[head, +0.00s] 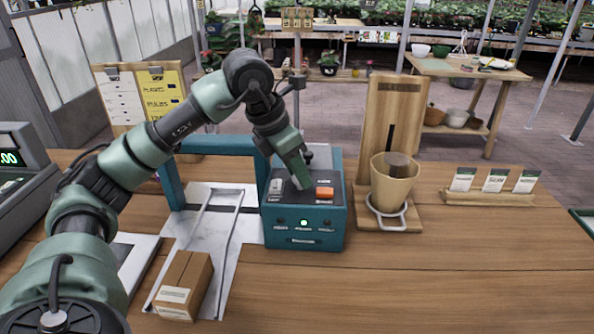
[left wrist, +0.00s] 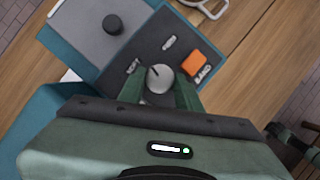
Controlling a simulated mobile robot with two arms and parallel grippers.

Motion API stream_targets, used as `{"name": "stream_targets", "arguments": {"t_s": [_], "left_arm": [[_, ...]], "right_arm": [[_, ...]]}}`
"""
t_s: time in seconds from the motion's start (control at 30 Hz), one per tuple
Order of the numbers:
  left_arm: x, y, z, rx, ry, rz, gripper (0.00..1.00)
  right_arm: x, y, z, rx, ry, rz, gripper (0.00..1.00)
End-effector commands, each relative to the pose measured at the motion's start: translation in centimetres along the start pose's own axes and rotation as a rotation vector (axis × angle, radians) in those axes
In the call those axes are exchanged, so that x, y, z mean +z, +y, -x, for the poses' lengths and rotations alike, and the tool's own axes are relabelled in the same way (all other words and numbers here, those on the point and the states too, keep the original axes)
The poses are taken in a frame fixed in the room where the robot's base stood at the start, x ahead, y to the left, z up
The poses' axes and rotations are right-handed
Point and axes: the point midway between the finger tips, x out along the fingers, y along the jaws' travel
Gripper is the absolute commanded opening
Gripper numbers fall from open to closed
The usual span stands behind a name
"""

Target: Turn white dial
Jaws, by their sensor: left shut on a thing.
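The teal machine (head: 304,225) stands on the wooden counter, with dark controls on its top. In the left wrist view, the round pale dial (left wrist: 158,77) with a pointer mark sits on the dark panel (left wrist: 140,55) between my two green fingers. My left gripper (head: 300,183) reaches down onto the machine's top from above and is shut on the dial. The gripper also shows in the left wrist view (left wrist: 160,92). In the head view my fingers hide the dial. My right gripper is in neither view.
An orange switch (head: 324,192), marked BAND, lies close right of my fingers. A dark knob (left wrist: 112,24) stands on the grey plate. A wooden stand with a tan pot (head: 393,190) is right of the machine; a cardboard box (head: 184,285) lies front left. The front right counter is clear.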

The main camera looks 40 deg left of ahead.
Motion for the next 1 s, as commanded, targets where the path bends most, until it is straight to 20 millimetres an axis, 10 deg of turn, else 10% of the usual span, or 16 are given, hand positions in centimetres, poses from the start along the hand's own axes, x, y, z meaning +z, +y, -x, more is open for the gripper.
{"name": "stream_targets", "arguments": {"t_s": [0.97,1.0], "left_arm": [[0.09,-0.13,0.1,0.092,-0.002,0.219,0.0],[0.09,-0.13,0.1,0.092,-0.002,0.219,0.37]], "right_arm": [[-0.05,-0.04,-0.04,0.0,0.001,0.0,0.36],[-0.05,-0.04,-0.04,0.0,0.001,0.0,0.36]]}}
